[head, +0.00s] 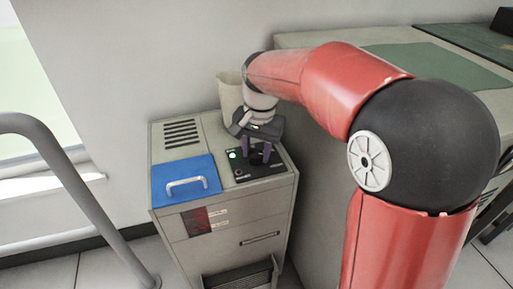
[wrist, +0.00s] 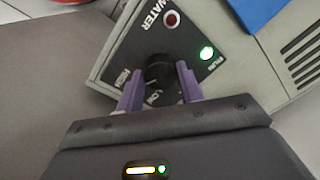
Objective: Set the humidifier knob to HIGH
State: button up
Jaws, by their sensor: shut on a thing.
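The humidifier (head: 226,228) is a grey-beige cabinet with a blue lid on top. Its black control panel (head: 242,174) is at the top right and also fills the upper middle of the wrist view (wrist: 132,50). The round black knob (wrist: 158,72) sits on this panel, with a LOW label just below it in the wrist view. My gripper (head: 257,158) points down over the panel, its two purple fingers shut on the knob, one on each side; it also shows in the wrist view (wrist: 158,70). I cannot tell where the knob points.
The panel carries a lit green lamp (wrist: 207,53) and a red lamp (wrist: 172,19) near the WATER label. The blue lid (head: 185,176) has a white handle. A beige bin (head: 229,92) stands behind. A grey rail (head: 85,190) is at left, a large cabinet at right.

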aim_at(258, 154)
jog(key=shift+m, duration=0.4)
jog(key=o, duration=1)
notch_tip(258, 154, up, 7)
jog(key=shift+d, duration=0.15)
jog(key=shift+s+r, duration=0.1)
jog(key=shift+r, duration=0.3)
